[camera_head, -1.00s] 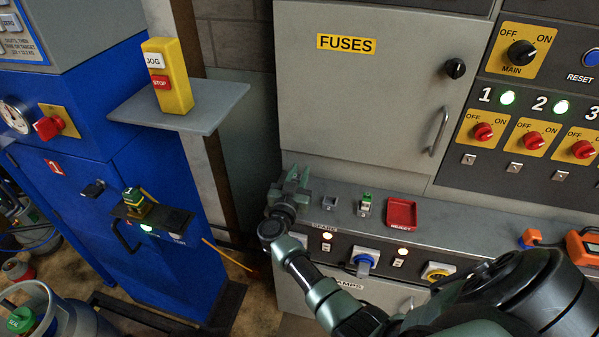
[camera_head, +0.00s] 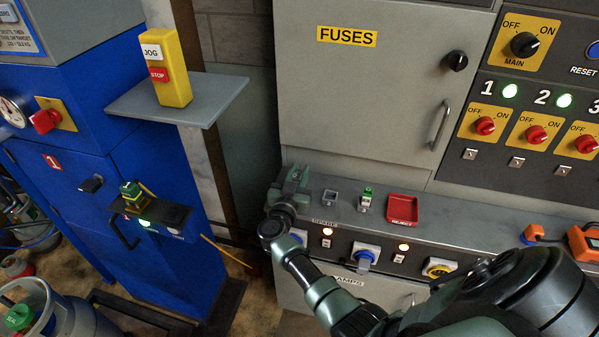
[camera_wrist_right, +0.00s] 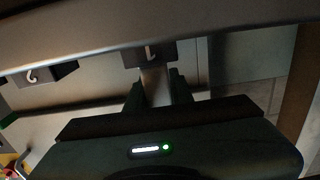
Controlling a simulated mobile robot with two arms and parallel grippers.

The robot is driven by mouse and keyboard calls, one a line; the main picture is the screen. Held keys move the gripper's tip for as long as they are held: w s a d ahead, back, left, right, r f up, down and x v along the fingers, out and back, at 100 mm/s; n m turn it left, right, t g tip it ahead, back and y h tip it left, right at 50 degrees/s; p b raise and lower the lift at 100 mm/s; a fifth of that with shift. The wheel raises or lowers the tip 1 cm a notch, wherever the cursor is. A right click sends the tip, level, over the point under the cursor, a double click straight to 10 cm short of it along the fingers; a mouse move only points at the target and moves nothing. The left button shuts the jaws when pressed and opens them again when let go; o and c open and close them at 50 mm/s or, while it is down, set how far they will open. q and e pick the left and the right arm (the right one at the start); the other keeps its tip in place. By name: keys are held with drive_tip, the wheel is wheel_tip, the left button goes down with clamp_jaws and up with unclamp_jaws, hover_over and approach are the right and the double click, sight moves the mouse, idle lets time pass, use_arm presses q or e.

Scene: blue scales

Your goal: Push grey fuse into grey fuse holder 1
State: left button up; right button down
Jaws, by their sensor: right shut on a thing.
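My right gripper (camera_head: 290,182) is at the left end of the grey bench ledge, below the FUSES cabinet (camera_head: 375,110). In the right wrist view its fingers (camera_wrist_right: 157,88) are shut on a narrow grey piece (camera_wrist_right: 155,78), which looks like the grey fuse. The piece reaches up to a dark block (camera_wrist_right: 149,53) with a pale hook-shaped mark, and I cannot tell whether it is inside it. A similar block (camera_wrist_right: 42,76) is further left. In the head view the gripper hides the fuse, and no number on a holder is readable. My left gripper is not in view.
On the ledge stand a small grey socket (camera_head: 330,198), a green-topped piece (camera_head: 366,194) and a red reject tray (camera_head: 403,202). A grey shelf (camera_head: 215,98) with the yellow JOG/STOP box (camera_head: 172,68) juts out left. A closed cabinet door handle (camera_head: 440,122) is right.

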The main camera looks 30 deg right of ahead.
drive_tip(key=shift+f, duration=0.4)
drive_tip(key=c, duration=1.1)
unclamp_jaws()
drive_tip(key=shift+c, duration=0.2)
drive_tip(key=shift+s+a, duration=0.1)
drive_tip(key=v, duration=0.7)
drive_tip(key=shift+s+a, duration=0.2)
